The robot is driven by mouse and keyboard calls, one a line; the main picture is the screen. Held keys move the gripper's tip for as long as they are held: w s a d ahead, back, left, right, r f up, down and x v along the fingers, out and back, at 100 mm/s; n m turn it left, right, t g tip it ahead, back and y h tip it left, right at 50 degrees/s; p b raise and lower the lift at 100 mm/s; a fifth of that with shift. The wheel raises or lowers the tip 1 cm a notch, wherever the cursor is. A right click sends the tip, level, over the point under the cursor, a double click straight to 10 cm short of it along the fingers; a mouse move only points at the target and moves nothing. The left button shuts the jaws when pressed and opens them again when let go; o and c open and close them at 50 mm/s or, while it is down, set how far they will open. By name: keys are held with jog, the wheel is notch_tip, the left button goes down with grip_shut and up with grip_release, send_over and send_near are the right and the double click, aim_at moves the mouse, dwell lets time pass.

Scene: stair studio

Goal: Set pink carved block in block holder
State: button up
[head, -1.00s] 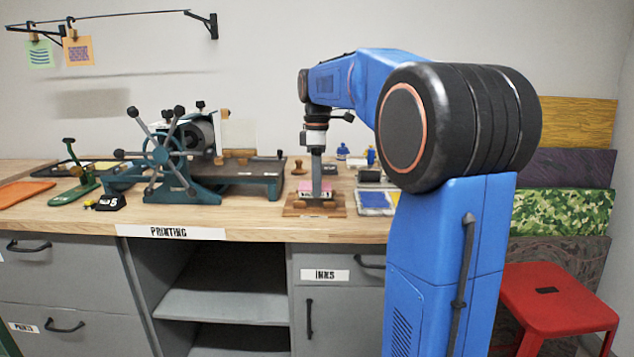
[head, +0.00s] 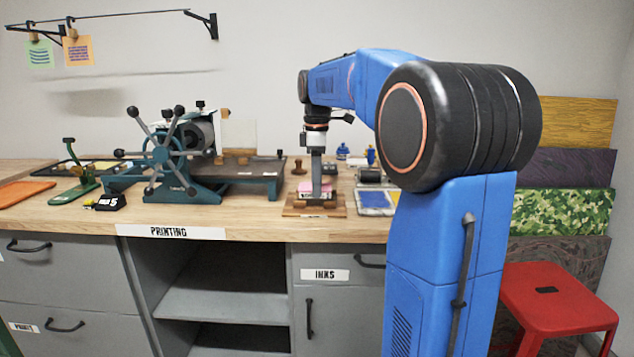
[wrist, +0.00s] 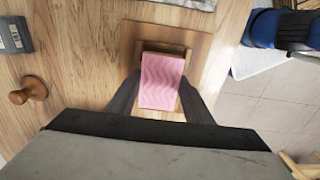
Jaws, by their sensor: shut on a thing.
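The pink carved block (wrist: 161,80) is between the two fingers of my gripper (wrist: 160,100) in the wrist view, with its wavy carved face up. My gripper (head: 316,188) is shut on it and points down over the wooden block holder (head: 290,211). In the wrist view the holder (wrist: 195,50) lies under and around the block, with a raised wooden rail at its far end. The pink block (head: 313,187) is small in the head view and sits low at the holder. I cannot tell whether it rests fully on the holder.
A teal printing press (head: 180,180) stands left of the holder. A wooden knob-handled tool (head: 299,166) is behind it, and a blue tray (head: 376,201) lies to the right. The bench's front edge (head: 250,232) is close in front.

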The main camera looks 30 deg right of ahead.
jog(key=shift+f, duration=1.1)
dwell(0.3)
jog(key=o, duration=1.2)
jog(key=shift+c, duration=0.2)
jog(key=shift+r, duration=0.15)
jog(key=shift+r, duration=3.85)
